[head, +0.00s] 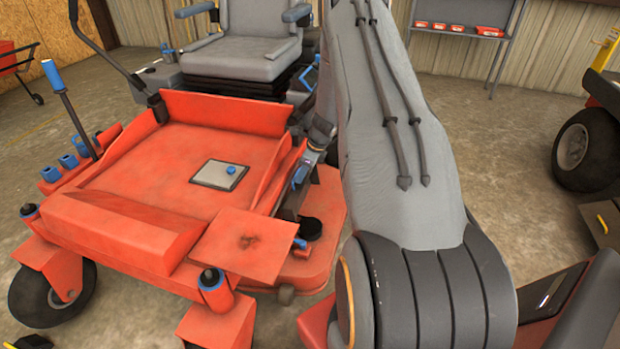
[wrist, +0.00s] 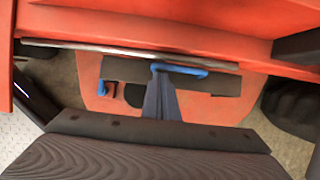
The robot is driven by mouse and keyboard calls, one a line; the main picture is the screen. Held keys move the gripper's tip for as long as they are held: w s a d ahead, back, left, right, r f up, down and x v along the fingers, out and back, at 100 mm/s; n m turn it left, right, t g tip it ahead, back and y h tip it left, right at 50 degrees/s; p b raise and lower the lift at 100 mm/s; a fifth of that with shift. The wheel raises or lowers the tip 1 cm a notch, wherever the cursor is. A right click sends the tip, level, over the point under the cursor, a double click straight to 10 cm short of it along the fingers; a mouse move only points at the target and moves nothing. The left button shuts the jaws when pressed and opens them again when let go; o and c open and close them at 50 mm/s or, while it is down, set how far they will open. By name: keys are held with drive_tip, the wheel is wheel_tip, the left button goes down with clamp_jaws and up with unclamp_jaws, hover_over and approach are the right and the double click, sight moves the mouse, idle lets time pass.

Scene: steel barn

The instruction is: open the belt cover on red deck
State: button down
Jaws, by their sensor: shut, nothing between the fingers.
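The red mowing deck (head: 325,205) shows low beside the red mower in the head view, and also in the wrist view (wrist: 203,108). In the wrist view, a dark flat piece (wrist: 215,83) with a blue handle (wrist: 185,69) lies over the deck; it looks like the belt cover and appears closed. My gripper (wrist: 160,84) is shut and empty, its grey-blue tip at the left part of the blue handle. I cannot tell if they touch. In the head view, my arm hides part of the deck, and the gripper cannot be made out clearly.
The mower's red footplate (head: 165,165) with a grey plate (head: 219,175) stands left of my arm, below the seat (head: 245,60). A red edge (wrist: 150,22) crosses the top of the wrist view. A large black wheel (head: 585,150) stands at right. Concrete floor lies between.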

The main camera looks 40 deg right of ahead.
drive_tip(key=shift+w+a, duration=0.25)
drive_tip(key=shift+w, duration=0.15)
